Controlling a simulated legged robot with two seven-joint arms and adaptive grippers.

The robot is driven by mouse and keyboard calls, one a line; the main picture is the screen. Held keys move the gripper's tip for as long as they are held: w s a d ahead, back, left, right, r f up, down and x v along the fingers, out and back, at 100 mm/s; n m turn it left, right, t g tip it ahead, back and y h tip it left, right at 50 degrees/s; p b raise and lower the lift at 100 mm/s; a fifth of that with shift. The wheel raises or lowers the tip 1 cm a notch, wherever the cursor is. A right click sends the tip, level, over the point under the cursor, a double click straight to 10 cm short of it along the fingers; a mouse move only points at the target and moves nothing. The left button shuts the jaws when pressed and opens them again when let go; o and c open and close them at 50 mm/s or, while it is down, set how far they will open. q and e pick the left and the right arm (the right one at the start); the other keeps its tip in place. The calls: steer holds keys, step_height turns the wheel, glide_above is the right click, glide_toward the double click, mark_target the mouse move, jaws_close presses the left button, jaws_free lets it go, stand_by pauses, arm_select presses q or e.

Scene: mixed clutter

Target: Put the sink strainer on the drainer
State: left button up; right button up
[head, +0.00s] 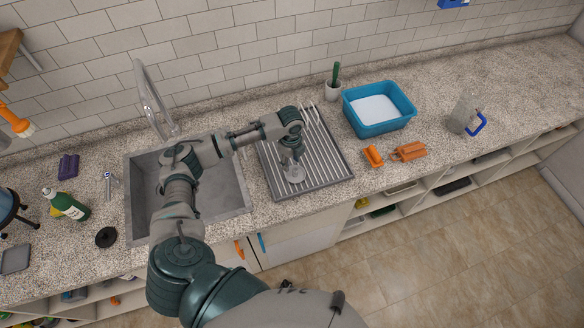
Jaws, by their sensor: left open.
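The drainer (335,172) is a grey ridged tray on the counter just right of the sink. A small round light-grey piece, which looks like the sink strainer (296,175), is on the drainer's ridges near its front left part. My left gripper (290,163) points down right above it, open, with its fingertips at or just over the piece. I cannot tell whether they touch. The gripper and wrist hide part of the drainer. My right gripper is not in view.
The sink (232,190) with its tap (150,100) is left of the drainer. A black disc (106,237) and a green bottle (68,206) stand further left. A blue basin (380,122), orange blocks (409,151) and a jug (462,114) are to the right.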

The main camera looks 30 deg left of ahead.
arm_select(q)
step_height(320, 180, up, 8)
steer(key=shift+d, duration=0.35)
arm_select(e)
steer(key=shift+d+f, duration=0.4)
arm_select(q)
steer(key=shift+a+f, duration=0.1)
steer(key=shift+f, duration=0.05)
